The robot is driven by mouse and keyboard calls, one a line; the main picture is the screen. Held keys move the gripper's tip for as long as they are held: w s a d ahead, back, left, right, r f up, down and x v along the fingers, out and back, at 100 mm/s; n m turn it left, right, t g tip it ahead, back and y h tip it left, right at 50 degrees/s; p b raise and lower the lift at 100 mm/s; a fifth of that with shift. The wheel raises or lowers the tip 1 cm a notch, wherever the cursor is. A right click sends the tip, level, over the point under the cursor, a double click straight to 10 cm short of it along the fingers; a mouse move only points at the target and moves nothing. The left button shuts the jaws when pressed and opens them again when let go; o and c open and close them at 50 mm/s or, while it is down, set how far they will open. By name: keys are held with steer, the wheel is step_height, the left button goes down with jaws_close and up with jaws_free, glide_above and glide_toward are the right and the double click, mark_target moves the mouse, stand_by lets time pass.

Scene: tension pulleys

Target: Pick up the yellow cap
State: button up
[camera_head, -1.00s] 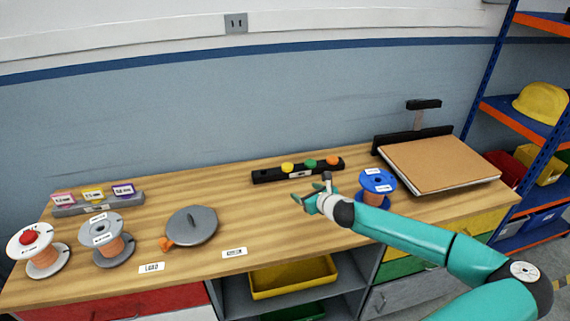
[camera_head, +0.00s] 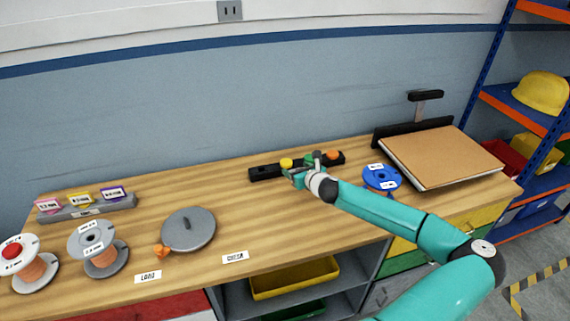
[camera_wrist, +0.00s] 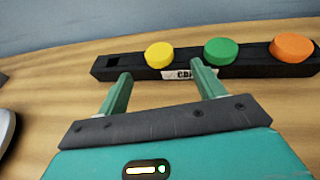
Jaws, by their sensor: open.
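The yellow cap (camera_head: 286,162) sits in the black rack on the bench, left of a green cap (camera_wrist: 220,51) and an orange cap (camera_wrist: 292,47). In the wrist view the yellow cap (camera_wrist: 159,55) lies just beyond my fingertips, between their lines. My gripper (camera_wrist: 160,70) is open and empty, a short way in front of the rack. In the head view my gripper (camera_head: 296,176) is close to the rack's front side and partly hides it. I cannot tell whether a fingertip touches the rack.
The black rack (camera_wrist: 105,66) has an empty slot at its left end. A grey round disc (camera_head: 188,228) lies to the left. Bare bench (camera_head: 240,205) lies between the disc and my gripper.

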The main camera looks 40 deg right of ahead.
mark_target(286, 162)
steer(key=shift+w+d+f, duration=0.15)
steer(key=shift+w+d, duration=0.15)
steer(key=shift+w, duration=0.1)
steer(key=x, duration=0.5)
steer(key=shift+w+a, duration=0.2)
steer(key=shift+a, duration=0.05)
steer(key=c, duration=1.1)
